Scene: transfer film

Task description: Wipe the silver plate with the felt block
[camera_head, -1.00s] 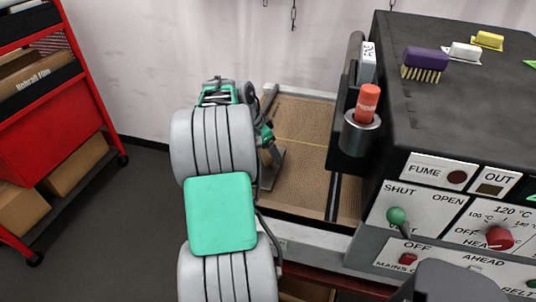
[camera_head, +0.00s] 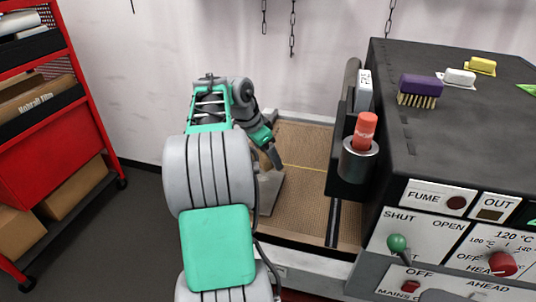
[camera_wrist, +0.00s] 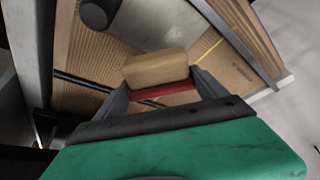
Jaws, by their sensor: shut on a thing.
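The felt block (camera_wrist: 155,68) is a tan block with a red layer in the wrist view. My gripper (camera_wrist: 160,84) is shut on it, one finger on each side. The silver plate (camera_head: 269,192) lies as a grey sheet on the brown belt in the head view, partly hidden by my arm. A pale grey surface, apparently the plate (camera_wrist: 155,22), shows beyond the block in the wrist view. My gripper also shows in the head view (camera_head: 277,163), at the plate's far edge. I cannot tell whether the block touches the plate.
The brown belt (camera_head: 305,196) lies around the plate. To the right stands a black machine (camera_head: 470,130) with brushes on top and a cup (camera_head: 358,160) holding an orange-capped item on its side. A red shelf cart (camera_head: 60,150) stands at left.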

